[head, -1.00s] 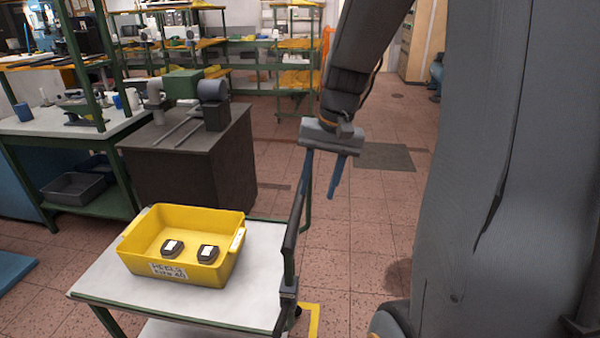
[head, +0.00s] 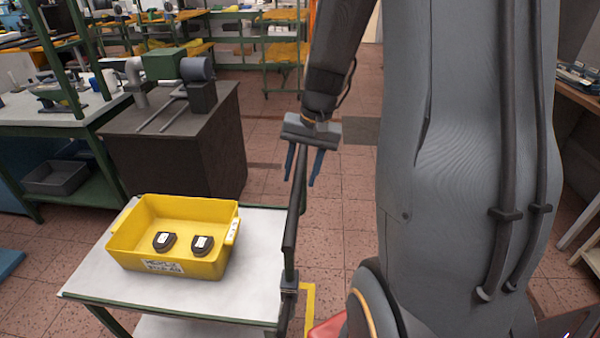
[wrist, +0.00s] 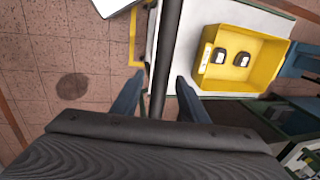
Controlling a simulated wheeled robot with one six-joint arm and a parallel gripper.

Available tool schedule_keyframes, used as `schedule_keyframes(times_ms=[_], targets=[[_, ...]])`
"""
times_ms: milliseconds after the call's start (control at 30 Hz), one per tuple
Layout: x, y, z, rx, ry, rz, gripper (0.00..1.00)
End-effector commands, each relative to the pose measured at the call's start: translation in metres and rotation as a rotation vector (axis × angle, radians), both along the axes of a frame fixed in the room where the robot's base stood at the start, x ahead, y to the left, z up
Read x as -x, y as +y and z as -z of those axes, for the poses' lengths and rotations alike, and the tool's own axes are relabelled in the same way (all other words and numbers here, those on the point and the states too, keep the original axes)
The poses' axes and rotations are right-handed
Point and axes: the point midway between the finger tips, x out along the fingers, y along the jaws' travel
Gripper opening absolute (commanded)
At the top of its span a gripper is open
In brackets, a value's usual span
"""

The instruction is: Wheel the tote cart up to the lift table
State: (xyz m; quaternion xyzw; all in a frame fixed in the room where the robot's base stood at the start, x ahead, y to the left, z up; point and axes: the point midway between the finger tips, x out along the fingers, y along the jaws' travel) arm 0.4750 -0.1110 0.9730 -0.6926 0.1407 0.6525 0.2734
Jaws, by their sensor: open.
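The tote cart (head: 90,278) has a white top, a green frame and an upright dark handle (head: 290,232) on its right side. A yellow tote (head: 122,255) with two dark pieces in it sits on the cart top. My gripper (head: 302,182) is open at the upper part of the handle. In the wrist view the handle bar (wrist: 168,50) runs between the two blue fingers of my gripper (wrist: 158,98), with a gap on each side. I cannot make out the lift table for certain.
A green-framed workbench (head: 60,122) is at the left. Yellow floor marking (head: 309,310) shows by the cart's right side. A bench (head: 583,95) stands at the right edge. Tiled floor is open behind the handle.

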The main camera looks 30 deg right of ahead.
Motion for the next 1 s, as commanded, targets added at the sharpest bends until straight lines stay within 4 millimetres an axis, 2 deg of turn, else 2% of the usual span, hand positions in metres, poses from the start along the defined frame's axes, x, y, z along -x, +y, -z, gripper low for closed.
schedule_keyframes(times_ms=[333,600,1000], targets=[[-0.0010,0.0021,0.0044,0.001,-0.001,-0.004,0.40],[-0.0010,0.0024,0.0043,0.001,-0.001,-0.005,0.00],[-0.0073,0.0050,0.0040,0.001,-0.001,0.015,0.00]])
